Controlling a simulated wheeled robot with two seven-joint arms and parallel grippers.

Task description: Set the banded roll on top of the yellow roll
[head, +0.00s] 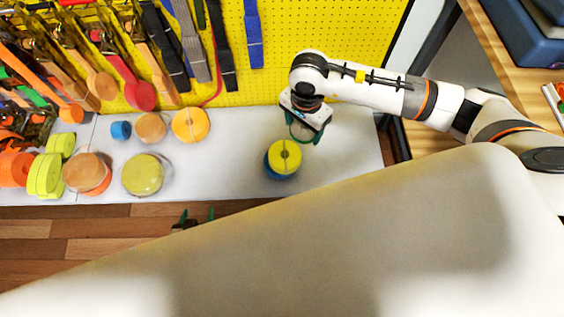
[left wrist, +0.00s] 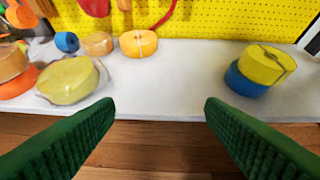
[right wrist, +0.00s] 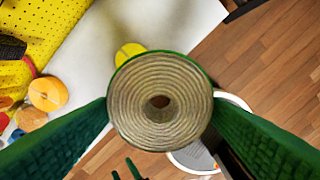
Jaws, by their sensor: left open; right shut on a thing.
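My right gripper (head: 302,136) is shut on a coiled roll (right wrist: 160,102) with tan windings and a green outer edge. I cannot make out a band on this held roll. The yellow roll (head: 283,157) lies flat on a blue roll (head: 281,174) on the white bench. It also shows in the left wrist view (left wrist: 266,64), with a thin line across it and nothing on top. In the right wrist view, the held roll partly hides the yellow roll (right wrist: 128,51), which is offset up and left. My left gripper (head: 197,216) is open and empty before the bench.
An orange roll with a pale band (head: 190,125), a tan roll (head: 150,127), a small blue roll (head: 121,130) and a yellow-green roll (head: 142,174) stand on the left. Straps hang on the yellow pegboard (head: 310,50). The bench middle (head: 235,150) is clear.

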